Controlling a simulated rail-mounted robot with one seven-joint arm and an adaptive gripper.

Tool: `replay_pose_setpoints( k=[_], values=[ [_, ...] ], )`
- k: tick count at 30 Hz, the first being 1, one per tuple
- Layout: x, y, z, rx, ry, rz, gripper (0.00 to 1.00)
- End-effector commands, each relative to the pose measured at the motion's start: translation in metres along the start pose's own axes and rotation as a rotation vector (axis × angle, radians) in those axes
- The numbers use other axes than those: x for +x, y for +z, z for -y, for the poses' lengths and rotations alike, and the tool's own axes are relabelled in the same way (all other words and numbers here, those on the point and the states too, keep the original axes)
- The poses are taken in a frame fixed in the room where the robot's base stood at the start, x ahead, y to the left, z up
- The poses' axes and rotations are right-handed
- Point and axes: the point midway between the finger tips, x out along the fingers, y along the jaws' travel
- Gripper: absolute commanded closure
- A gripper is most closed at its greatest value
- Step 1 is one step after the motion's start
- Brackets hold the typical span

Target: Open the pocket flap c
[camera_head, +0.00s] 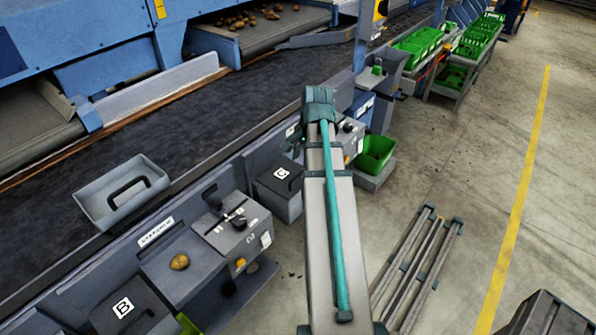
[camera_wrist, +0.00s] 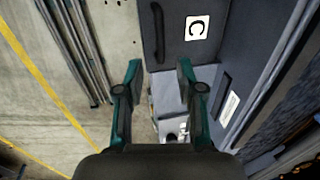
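Pocket flap C is a dark grey lid (camera_head: 269,186) with a white C label, low beside the conveyor in the head view, just left of my arm. In the wrist view the flap (camera_wrist: 180,50) is at the top centre, with its C label and a dark bar handle (camera_wrist: 157,38). The flap appears shut. My gripper (camera_wrist: 160,70) is open, with its two teal fingers apart and nothing between them. In the wrist view the handle shows just beyond the fingertips; contact cannot be seen.
A grey control box (camera_head: 232,232) and a ledge with a potato (camera_head: 179,262) lie left of flap C, then flap B (camera_head: 127,312). A green crate (camera_head: 372,158) is right of my arm. Metal rails (camera_head: 415,265) lie on open floor.

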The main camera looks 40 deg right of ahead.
Motion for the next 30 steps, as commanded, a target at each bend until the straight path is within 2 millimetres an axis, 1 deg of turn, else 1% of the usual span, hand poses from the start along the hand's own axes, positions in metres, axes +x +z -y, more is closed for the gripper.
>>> replay_pose_setpoints(
  k=[3, 9, 15, 20, 28, 29, 30],
  values=[
    [0.019, 0.001, -0.001, 0.0, 0.002, 0.002, 0.63],
    [0.047, 0.001, -0.001, -0.001, 0.002, 0.001, 0.63],
    [0.065, 0.0, 0.0, -0.001, 0.0, 0.0, 0.63],
    [0.071, 0.0, 0.0, -0.001, 0.001, 0.0, 0.63],
    [0.072, 0.0, 0.0, -0.001, 0.0, -0.001, 0.63],
    [0.072, 0.0, 0.0, -0.001, 0.0, -0.001, 0.64],
    [0.072, 0.0, 0.0, -0.001, 0.0, -0.001, 0.71]
  ],
)
